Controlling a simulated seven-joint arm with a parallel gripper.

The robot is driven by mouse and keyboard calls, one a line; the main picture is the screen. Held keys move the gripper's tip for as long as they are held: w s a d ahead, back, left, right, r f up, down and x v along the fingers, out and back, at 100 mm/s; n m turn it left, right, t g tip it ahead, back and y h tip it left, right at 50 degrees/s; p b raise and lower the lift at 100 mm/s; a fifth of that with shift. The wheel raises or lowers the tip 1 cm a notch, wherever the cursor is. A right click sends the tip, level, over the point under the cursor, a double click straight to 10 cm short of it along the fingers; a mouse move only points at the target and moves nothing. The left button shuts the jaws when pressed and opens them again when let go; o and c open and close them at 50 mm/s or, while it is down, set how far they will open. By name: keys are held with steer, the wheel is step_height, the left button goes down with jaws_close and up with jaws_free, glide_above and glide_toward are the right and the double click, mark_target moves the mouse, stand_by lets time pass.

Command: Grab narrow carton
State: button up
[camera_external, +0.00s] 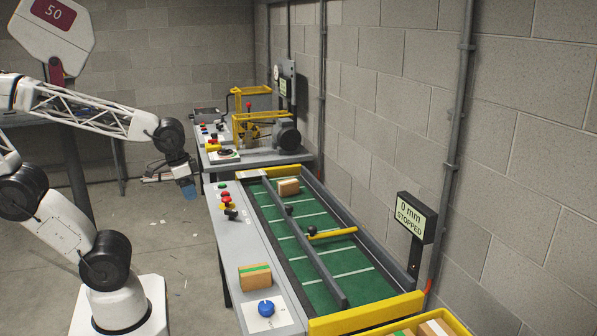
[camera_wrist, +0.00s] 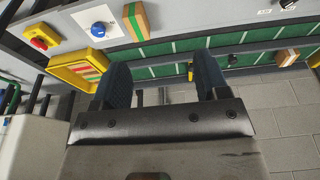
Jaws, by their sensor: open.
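A brown carton with a green stripe (camera_external: 255,277) stands on the grey ledge beside the belt, near a blue knob; it also shows in the wrist view (camera_wrist: 137,22). A second brown carton with a pale band (camera_external: 289,187) sits on the far end of the green belt; it also shows in the wrist view (camera_wrist: 287,57). Which of them is the narrow one I cannot tell for sure. My gripper (camera_external: 188,190) hangs in the air left of the ledge, apart from both cartons. Its two dark blue fingers (camera_wrist: 161,62) are spread and empty.
The green belt (camera_external: 352,272) has a long grey divider rail and a yellow arm (camera_external: 332,233) across one lane. A yellow-rimmed bin (camera_external: 367,314) at the near end holds cartons. The display (camera_external: 410,219) reads "0 mm STOPPED". Buttons (camera_external: 225,195) line the ledge's far part.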

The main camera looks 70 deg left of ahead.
steer(key=shift+w, duration=0.1)
steer(key=w+a+n+t+h, duration=0.25)
steer(key=w+n+h, duration=0.25)
steer(key=w+n, duration=0.9)
steer(key=w+a+f+n+t, duration=0.2)
steer(key=w+a, duration=0.4)
steer(key=w, duration=0.2)
steer(key=w+a+f+n+t, duration=0.1)
steer(key=w+a+f+n, duration=0.15)
steer(key=w+a, duration=0.5)
steer(key=w+a+f+n+t+y, duration=0.1)
steer(key=a+f+n, duration=0.5)
steer(key=a, duration=0.6)
steer(key=w+a+f+n+t+y, duration=0.2)
steer(key=a+f+n, duration=0.5)
steer(key=a, duration=0.5)
steer(key=w+a+f+n+t+y, duration=0.2)
steer(key=a+f+n+y, duration=0.3)
steer(key=a, duration=0.7)
steer(key=shift+w+f+n, duration=0.85)
steer(key=shift+n, duration=0.2)
steer(key=shift+w, duration=0.1)
